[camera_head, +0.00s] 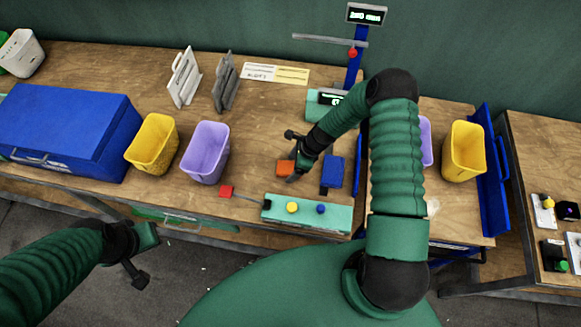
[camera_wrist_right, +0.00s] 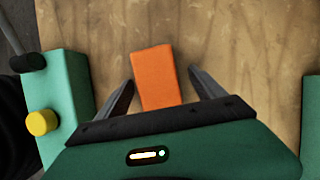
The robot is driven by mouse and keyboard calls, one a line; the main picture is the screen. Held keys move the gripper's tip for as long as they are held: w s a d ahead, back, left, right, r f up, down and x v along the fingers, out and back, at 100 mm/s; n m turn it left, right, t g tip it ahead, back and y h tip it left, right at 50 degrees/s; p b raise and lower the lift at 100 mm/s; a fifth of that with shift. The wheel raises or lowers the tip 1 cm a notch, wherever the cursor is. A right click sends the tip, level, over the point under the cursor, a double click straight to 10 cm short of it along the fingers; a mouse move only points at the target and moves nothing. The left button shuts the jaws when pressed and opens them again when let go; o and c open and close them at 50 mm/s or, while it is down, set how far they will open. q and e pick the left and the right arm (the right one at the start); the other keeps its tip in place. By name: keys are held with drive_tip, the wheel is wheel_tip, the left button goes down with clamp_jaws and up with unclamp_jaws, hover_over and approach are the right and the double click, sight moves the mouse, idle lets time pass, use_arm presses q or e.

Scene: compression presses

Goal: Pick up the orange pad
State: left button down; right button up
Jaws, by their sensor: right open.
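The orange pad (camera_head: 285,168) is a small flat block lying on the wooden table (camera_head: 90,70), in the middle of the head view. It also shows in the right wrist view (camera_wrist_right: 157,78), between the two fingers. My right gripper (camera_head: 294,172) is open and low over the table, right at the pad. In the wrist view its fingers (camera_wrist_right: 160,88) stand on either side of the pad, with a gap on each side. My left gripper (camera_head: 138,258) hangs away from the table at the lower left; its jaw state is unclear.
A blue block (camera_head: 333,171) is just right of the gripper. Purple (camera_head: 204,152) and yellow (camera_head: 152,144) bins stand further left.

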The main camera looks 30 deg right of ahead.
sight(291, 167)
drive_tip(key=shift+a+r, duration=0.15)
drive_tip(key=shift+a, duration=0.25)
drive_tip(key=c, duration=0.7)
drive_tip(key=shift+d, duration=0.15)
drive_tip(key=c, duration=0.7)
wheel_tip(291, 167, up, 10)
drive_tip(key=b, duration=0.1)
